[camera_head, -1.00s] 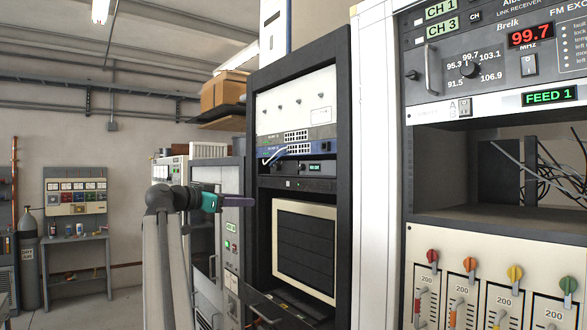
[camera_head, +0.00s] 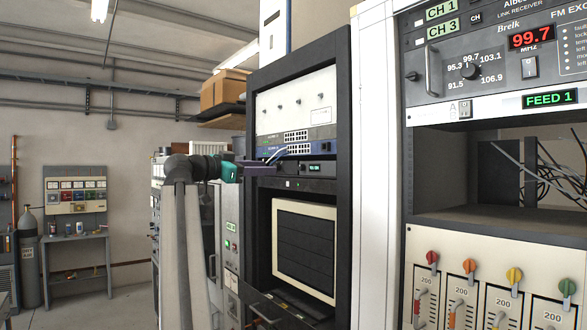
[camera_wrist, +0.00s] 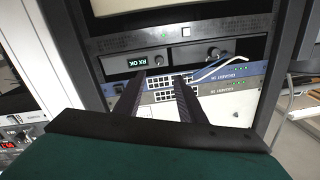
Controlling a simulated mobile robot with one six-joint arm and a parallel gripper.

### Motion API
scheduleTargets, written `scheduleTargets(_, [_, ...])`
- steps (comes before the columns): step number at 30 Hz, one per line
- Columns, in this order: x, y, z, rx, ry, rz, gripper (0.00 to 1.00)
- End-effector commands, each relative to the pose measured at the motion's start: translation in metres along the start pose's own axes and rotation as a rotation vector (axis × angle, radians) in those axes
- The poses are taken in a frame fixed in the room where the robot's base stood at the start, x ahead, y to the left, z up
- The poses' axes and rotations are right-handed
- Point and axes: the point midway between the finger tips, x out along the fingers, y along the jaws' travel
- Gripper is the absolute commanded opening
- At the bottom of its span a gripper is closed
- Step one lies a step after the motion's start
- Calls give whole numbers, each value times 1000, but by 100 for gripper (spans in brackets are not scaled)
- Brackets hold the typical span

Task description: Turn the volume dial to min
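A small rack unit with a lit "RX OK" display (camera_wrist: 143,60) and a round knob (camera_wrist: 213,53) is in the wrist view, which is turned upside down. This knob may be the volume dial; I can read no label on it. In the head view the unit's lit display (camera_head: 314,168) shows in the black rack, and my gripper hides part of the unit's left side. My gripper (camera_head: 274,168) points right at the rack front. In the wrist view its two dark fingers (camera_wrist: 160,78) are apart with nothing between them, the knob lying beyond and right of the tips.
Network panels with ports (camera_wrist: 170,88) and white cables (camera_wrist: 225,66) adjoin the unit. A grey cabinet (camera_head: 232,230) stands left of the rack. At right another rack holds a tuning knob (camera_head: 470,70) and several coloured levers (camera_head: 470,264).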

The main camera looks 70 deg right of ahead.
Motion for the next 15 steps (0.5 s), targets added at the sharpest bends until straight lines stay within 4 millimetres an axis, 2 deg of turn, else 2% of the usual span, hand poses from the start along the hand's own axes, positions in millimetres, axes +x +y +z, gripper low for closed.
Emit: scheduleTargets(15, [69,0,-3,-1,-1,2,37])
